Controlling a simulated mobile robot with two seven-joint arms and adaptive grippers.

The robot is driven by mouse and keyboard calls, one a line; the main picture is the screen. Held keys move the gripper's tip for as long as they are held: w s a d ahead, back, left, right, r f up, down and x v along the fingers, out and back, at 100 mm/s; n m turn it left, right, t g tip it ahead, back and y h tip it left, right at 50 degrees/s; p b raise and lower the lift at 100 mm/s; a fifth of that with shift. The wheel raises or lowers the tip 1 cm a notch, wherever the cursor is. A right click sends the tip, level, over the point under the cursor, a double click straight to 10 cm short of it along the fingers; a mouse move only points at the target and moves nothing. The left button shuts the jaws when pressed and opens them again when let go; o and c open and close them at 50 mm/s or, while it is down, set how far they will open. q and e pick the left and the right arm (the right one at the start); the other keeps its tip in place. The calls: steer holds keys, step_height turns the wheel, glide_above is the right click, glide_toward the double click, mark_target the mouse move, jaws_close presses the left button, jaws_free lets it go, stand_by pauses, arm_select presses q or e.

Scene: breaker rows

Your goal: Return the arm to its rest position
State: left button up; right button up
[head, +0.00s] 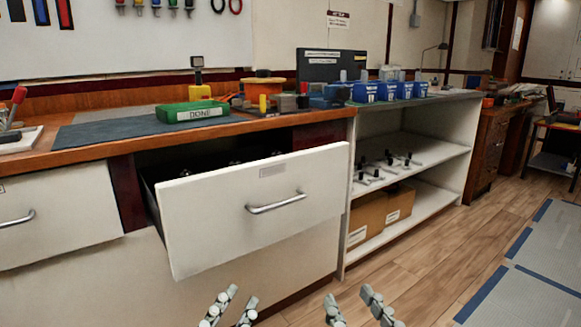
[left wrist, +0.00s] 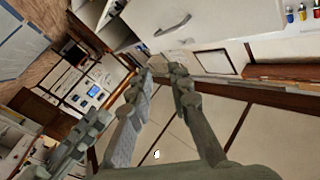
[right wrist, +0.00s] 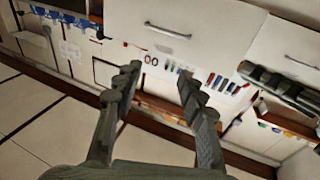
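My left gripper (head: 241,295) is at the bottom edge of the head view, in front of the open drawer. Its two fingers are apart with nothing between them, and they also show in the left wrist view (left wrist: 161,70). My right gripper (head: 348,294) is beside it to the right, low over the floor. Its fingers are spread wider and empty, as the right wrist view (right wrist: 159,70) shows. Neither gripper touches anything in the head view. Most of both arms is out of the head view.
A white drawer (head: 240,215) stands pulled out, its inside mostly hidden. A green DONE tray (head: 193,112) and blue bins (head: 364,92) sit on the workbench. An open shelf (head: 420,150) holds small black-handled parts and cardboard boxes (head: 366,220).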

arm_select(q)
steer(key=s+a+f+n+g+y+p, duration=0.1)
steer(key=a+f+n+g+y+p, duration=0.25)
steer(key=f, duration=0.55)
steer(key=a+f+n+g+p, duration=0.2)
steer(key=a+f+g+p, duration=0.15)
steer(key=a+f, duration=0.4)
arm_select(e)
steer(key=d+f+g+h, duration=0.2)
steer(key=d+f+g, duration=0.2)
steer(key=f, duration=0.5)
steer(key=d+f+g+h, duration=0.3)
steer(key=d+f+g, duration=0.1)
steer(key=f, duration=0.6)
arm_select(q)
steer(key=s+a+f+n+g+y+p, duration=0.1)
steer(key=s+a+f+g+y+p, duration=0.2)
steer(key=s+a+f+g, duration=0.5)
steer(key=s+f, duration=0.3)
steer(key=f, duration=0.1)
steer(key=shift+s+f, duration=0.25)
steer(key=shift+s, duration=0.05)
arm_select(e)
steer(key=s+d+f+m+g+h, duration=0.2)
steer(key=s+d+f+g, duration=0.5)
steer(key=s+d+f, duration=0.3)
steer(key=shift+s+f, duration=0.35)
steer(key=shift+s, duration=0.7)
